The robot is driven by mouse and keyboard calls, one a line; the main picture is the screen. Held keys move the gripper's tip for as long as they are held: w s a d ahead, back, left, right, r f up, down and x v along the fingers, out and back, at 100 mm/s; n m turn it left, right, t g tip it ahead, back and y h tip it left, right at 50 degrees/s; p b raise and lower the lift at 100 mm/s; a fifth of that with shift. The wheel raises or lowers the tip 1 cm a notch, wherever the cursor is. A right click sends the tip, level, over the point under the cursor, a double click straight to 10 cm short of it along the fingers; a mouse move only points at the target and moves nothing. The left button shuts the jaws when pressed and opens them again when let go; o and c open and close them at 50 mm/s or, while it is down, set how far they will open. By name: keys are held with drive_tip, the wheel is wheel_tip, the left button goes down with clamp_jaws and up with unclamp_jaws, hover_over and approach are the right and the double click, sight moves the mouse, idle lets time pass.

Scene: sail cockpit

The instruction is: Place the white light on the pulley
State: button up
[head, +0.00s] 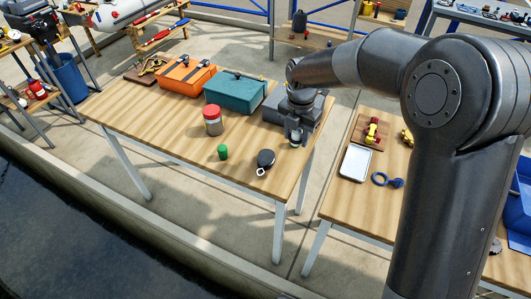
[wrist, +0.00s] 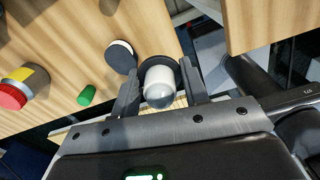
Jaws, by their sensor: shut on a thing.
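The white light (wrist: 158,88) has a pale domed body and a dark round base, and sits between the two fingers of my gripper (wrist: 158,74) in the wrist view. My gripper is shut on it. In the head view my gripper (head: 295,138) is over the right end of the wooden table, and the light is mostly hidden by it. The pulley (head: 265,158) is a dark round piece with a pale ring at its end, lying on the table to the left of and nearer than my gripper. It also shows in the wrist view (wrist: 121,56), just left of the light, apart from it.
Teal (head: 235,92) and orange (head: 185,75) cases lie behind. A grey case (head: 272,112) is beside my gripper. A second table holds a white tray (head: 355,163).

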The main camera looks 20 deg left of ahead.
hover_over(265, 157)
wheel_tip(265, 157, down, 6)
drive_tip(key=shift+d+r, duration=0.15)
drive_tip(key=shift+r, duration=0.1)
drive_tip(key=shift+f, duration=2.05)
drive_tip(key=o, duration=1)
drive_tip(key=shift+f, duration=0.1)
drive_tip(key=shift+c, duration=0.2)
wheel_tip(265, 157, up, 12)
